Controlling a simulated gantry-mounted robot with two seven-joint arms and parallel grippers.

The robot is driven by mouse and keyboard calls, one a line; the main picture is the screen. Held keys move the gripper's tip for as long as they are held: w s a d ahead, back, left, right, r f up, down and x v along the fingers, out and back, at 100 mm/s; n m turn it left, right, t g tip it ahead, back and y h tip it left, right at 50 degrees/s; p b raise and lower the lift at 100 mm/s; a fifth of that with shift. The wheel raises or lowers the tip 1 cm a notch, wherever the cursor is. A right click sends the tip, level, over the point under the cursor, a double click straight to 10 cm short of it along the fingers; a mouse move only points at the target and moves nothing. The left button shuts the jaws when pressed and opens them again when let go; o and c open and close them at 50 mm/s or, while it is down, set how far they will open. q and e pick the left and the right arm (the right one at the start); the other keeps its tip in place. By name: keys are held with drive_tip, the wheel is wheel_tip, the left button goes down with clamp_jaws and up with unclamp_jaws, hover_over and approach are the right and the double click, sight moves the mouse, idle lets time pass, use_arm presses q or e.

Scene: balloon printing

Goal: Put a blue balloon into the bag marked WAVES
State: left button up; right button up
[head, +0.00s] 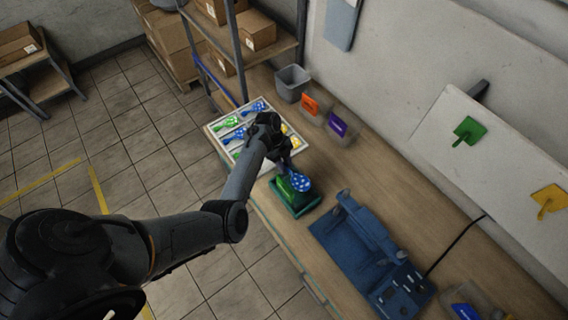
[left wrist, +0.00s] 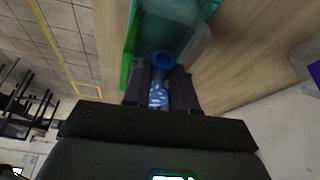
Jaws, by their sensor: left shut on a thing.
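A blue balloon with white marks (head: 300,182) hangs from my left gripper (head: 283,160), over the green tray (head: 310,207). In the left wrist view my left gripper (left wrist: 162,92) is shut on the blue balloon's patterned part (left wrist: 158,97); a blue ring (left wrist: 163,60) shows just beyond the fingertips. A bright green piece (head: 285,188) lies in the tray, partly behind the balloon. In the wrist view the green tray's wall (left wrist: 130,45) is beside the fingers, with something clear above them. I cannot read WAVES on anything. My right gripper is out of view.
A white sectioned tray (head: 232,152) holds several green, blue and yellow balloons, partly hidden by my arm. A blue machine (head: 355,240) stands right of the green tray. Bins with orange (head: 310,104) and purple (head: 338,124) labels and a grey bin (head: 292,83) line the wall.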

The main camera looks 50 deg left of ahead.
use_arm(q)
wheel_tip(320, 180, down, 4)
drive_tip(key=b, duration=0.3)
drive_tip(key=shift+f+b, duration=0.1)
drive_tip(key=shift+b, duration=0.25)
drive_tip(key=shift+f+b, duration=0.95)
drive_tip(key=shift+f, duration=0.85)
drive_tip(key=o, duration=0.9)
wheel_tip(320, 180, up, 11)
drive_tip(key=p, duration=1.1)
drive_tip(key=shift+p, duration=0.4)
drive_tip(key=shift+r, duration=1)
